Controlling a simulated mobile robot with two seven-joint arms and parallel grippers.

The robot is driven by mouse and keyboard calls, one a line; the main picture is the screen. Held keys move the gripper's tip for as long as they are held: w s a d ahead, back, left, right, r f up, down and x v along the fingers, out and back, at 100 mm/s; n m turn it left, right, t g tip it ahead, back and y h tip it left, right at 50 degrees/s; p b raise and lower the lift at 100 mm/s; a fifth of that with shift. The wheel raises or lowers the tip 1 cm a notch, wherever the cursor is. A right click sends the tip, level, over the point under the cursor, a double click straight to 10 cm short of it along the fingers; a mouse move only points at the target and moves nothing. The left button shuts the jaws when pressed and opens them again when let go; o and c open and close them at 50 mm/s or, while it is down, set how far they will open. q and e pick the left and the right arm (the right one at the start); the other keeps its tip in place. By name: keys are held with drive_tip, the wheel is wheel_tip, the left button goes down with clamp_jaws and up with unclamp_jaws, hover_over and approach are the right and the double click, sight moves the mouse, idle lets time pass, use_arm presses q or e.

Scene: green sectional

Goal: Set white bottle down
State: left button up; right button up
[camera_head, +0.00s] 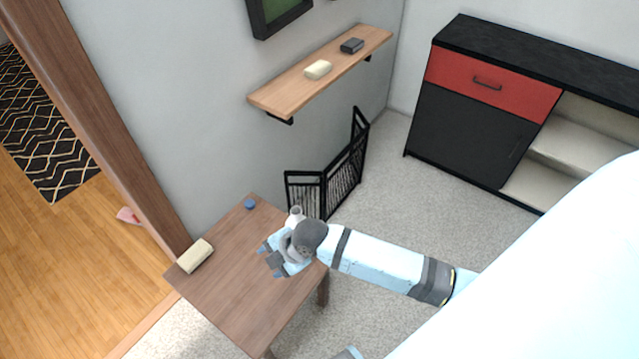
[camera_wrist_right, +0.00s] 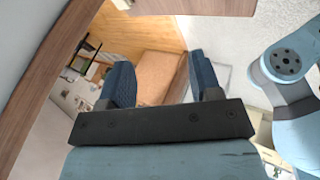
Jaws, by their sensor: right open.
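A small whitish object (camera_head: 295,214), perhaps the white bottle, shows at the back right edge of the wooden table (camera_head: 225,285) in the head view. My right wrist hides its lower part, so I cannot tell whether it stands on the table. My right gripper (camera_head: 271,261) is over the table's right side, in front and to the left of this object. In the right wrist view the gripper (camera_wrist_right: 160,68) has its dark blue fingers apart, with nothing held between them. No bottle can be made out there. My left gripper is not in view.
A cream block (camera_head: 196,256) lies at the table's left edge and a small blue object (camera_head: 250,204) at its back corner. A black folding gate (camera_head: 325,185) stands behind. A wall shelf (camera_head: 320,75) is above. The table's front left is clear.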

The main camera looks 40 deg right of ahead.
drive_tip(key=s+d+m+t, duration=0.2)
drive_tip(key=s+m, duration=0.4)
drive_tip(key=m, duration=0.2)
drive_tip(key=s+d+m+t+h, duration=0.1)
drive_tip(key=s+d+m+t, duration=0.1)
drive_tip(key=s+m, duration=0.5)
drive_tip(key=shift+f+m+t+h, duration=0.3)
drive_tip(key=shift+m+t, duration=0.5)
drive_tip(key=shift+m, duration=0.4)
drive_tip(key=shift+r, duration=0.15)
